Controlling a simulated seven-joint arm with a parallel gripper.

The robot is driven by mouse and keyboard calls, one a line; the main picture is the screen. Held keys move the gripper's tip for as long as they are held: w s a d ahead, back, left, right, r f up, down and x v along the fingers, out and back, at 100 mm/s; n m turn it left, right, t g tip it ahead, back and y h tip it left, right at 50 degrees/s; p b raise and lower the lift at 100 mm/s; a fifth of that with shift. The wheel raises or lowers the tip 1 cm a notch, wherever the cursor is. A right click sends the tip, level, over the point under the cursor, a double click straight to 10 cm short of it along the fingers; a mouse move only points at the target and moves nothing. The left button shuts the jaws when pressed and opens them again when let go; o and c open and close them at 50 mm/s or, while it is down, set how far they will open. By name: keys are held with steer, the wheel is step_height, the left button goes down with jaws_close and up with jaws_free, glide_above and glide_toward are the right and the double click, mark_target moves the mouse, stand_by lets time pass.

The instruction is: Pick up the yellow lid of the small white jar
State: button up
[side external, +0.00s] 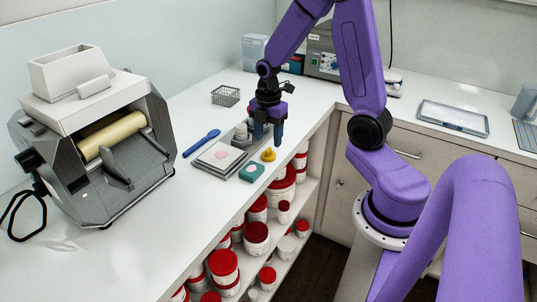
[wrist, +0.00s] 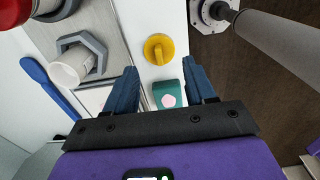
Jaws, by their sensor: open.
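The yellow lid (side external: 268,155) lies on the white counter near its front edge. In the wrist view the yellow lid (wrist: 159,49) shows a raised bar across its top. My gripper (side external: 268,139) is open and empty, pointing down above the counter near the lid. In the wrist view the lid lies just beyond the fingertips of my gripper (wrist: 162,72), within the gap's width; nothing touches it. A small white jar (wrist: 70,67) sits in a grey hexagonal holder (wrist: 95,46) to the left of the lid.
A teal block (side external: 252,172) with a pale pad lies close to the lid. A wire basket (side external: 226,95) stands behind. A roller mill (side external: 95,140) fills the left. The counter's edge is near.

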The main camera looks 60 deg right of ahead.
mark_target(268, 149)
steer(key=shift+d+f, duration=0.1)
steer(key=shift+f, duration=2.55)
steer(key=c, duration=0.7)
